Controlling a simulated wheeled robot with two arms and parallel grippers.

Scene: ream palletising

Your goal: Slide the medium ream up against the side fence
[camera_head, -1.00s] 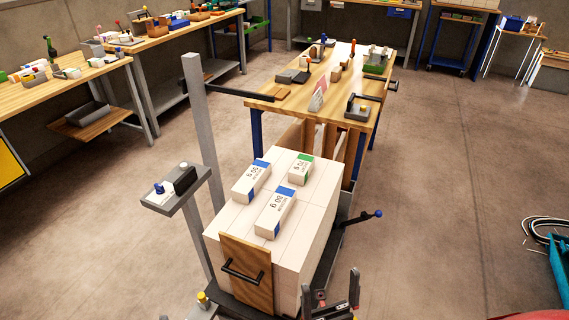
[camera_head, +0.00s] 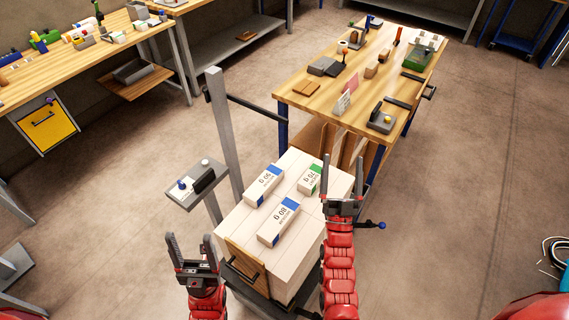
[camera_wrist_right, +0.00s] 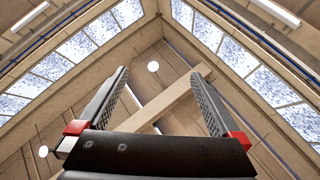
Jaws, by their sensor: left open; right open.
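Three white reams lie flat and apart on a pale block stack (camera_head: 311,222). One marked 80 g with a blue end (camera_head: 278,222) is nearest, one marked 90 g with a blue end (camera_head: 264,186) is at the left, and a smaller green-ended one (camera_head: 309,178) is at the back. I cannot read which is medium. A wooden board with a black handle (camera_head: 243,262) stands at the stack's near side; I cannot tell whether it is the side fence. My left gripper (camera_head: 189,242) is open, left of the stack. My right gripper (camera_head: 342,165) is open and empty, by the stack's right side; the right wrist view (camera_wrist_right: 158,78) shows only ceiling between its fingers.
A grey post (camera_head: 222,140) and a small grey shelf (camera_head: 195,188) with a dark device stand left of the stack. A wooden workbench (camera_head: 330,62) with several items stands behind it. A blue-knobbed lever (camera_head: 381,225) sticks out at the right.

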